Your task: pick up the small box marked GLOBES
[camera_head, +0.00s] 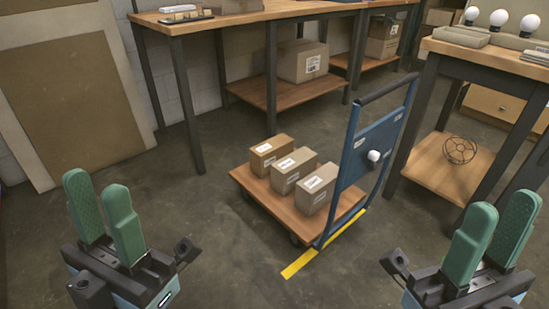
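Three small cardboard boxes stand in a row on a flat wooden cart: a rear box (270,156), a middle box (292,173) and a front box (316,190). Each has a white label, too small to read here, so I cannot tell which is marked GLOBES. My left gripper (97,190) is at the lower left, its green fingers apart with nothing between them. My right gripper (500,207) is at the lower right, also open and empty. Both are well apart from the boxes.
The cart (275,202) has a blue upright handle frame (372,145) at its right, with a white bulb on it. Yellow tape (300,263) lies on the floor. A workbench (435,47) stands right, a long table (230,18) behind.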

